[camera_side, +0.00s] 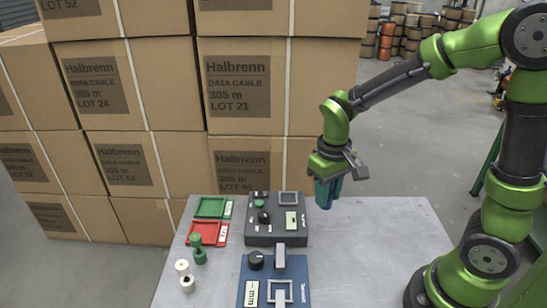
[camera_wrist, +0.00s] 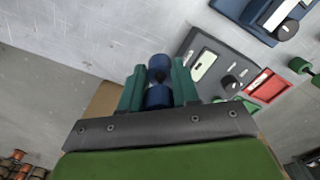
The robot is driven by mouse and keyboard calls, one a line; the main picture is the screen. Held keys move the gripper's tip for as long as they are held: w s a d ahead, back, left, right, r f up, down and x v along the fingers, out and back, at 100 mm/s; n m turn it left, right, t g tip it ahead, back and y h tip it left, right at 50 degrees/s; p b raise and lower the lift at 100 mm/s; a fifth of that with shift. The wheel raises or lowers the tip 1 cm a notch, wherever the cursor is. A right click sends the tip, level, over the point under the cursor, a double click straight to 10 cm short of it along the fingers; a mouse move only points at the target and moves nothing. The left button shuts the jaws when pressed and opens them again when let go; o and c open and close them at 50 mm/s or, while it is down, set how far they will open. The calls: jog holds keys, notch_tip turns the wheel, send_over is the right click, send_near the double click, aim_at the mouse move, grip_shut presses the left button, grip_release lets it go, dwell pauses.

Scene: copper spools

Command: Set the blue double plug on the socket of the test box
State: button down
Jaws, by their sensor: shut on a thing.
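My gripper (camera_side: 328,187) is shut on the blue double plug (camera_side: 326,203), above the table's back right part, to the right of the dark grey box. In the wrist view, the plug's two blue round ends (camera_wrist: 158,97) show between the teal fingers (camera_wrist: 158,84). A dark grey box (camera_side: 262,240) has knobs, a display and a square frame (camera_side: 289,198). A blue box (camera_side: 244,272) in front has a dial, a display and a square frame (camera_side: 280,291). I cannot tell which one is the test box. The plug is apart from both boxes.
A green tray (camera_side: 196,207) and a red tray (camera_side: 194,233) lie left of the grey box. A green double plug (camera_side: 197,249) and a white one (camera_side: 184,276) stand at the left. The table (camera_side: 370,250) is clear at right. Cartons (camera_side: 165,85) are stacked behind.

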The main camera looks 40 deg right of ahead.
jog(key=w, duration=0.7)
jog(key=w+f, duration=0.1)
jog(key=w, duration=0.3)
jog(key=shift+w+a, duration=0.1)
jog(key=shift+a, duration=0.15)
jog(key=shift+w+f, duration=0.15)
jog(key=shift+f, duration=1.65)
jog(key=shift+f, duration=0.3)
jog(key=c, duration=0.8)
grip_release()
